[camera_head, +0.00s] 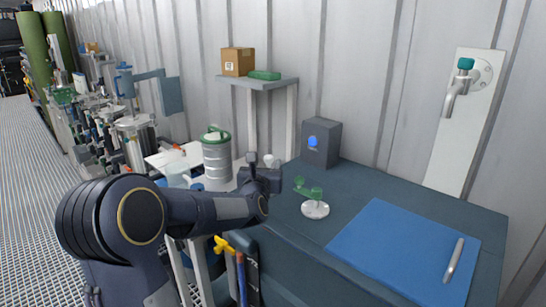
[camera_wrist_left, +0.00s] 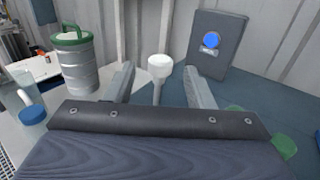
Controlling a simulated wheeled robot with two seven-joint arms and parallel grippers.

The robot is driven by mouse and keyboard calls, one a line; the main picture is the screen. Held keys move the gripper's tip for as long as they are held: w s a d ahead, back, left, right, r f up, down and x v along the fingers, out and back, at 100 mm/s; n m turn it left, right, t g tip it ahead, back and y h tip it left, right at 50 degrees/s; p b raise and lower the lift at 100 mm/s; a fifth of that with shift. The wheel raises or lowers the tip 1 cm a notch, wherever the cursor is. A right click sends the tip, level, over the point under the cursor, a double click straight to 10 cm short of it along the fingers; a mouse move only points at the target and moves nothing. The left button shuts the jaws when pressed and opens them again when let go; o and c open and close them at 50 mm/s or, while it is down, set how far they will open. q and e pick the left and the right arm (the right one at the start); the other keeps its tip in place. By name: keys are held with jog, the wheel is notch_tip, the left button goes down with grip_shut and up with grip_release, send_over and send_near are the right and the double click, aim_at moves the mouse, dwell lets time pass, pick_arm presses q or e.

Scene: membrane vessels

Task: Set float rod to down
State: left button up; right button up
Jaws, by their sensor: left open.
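A rod with a pale, rounded white head (camera_wrist_left: 159,66), which looks like the float rod, stands upright in the left wrist view. It shows between the two fingers of my left gripper (camera_wrist_left: 160,88), with a gap on each side. The fingers are open and hold nothing. In the head view my left gripper (camera_head: 262,168) is over the left end of the dark bench, and the white head (camera_head: 269,159) shows small beside the fingers. The rod's lower part is hidden behind the gripper body. My right gripper is not in view.
A grey box with a blue button (camera_head: 320,144) stands at the back of the bench. A metal canister (camera_head: 216,160) stands left. A blue mat (camera_head: 390,245) holds a pen-like tool (camera_head: 453,260).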

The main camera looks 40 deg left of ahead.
aim_at(268, 161)
pick_arm(q)
jog(key=shift+p+x, duration=0.45)
jog(key=shift+x, duration=1.75)
grip_shut()
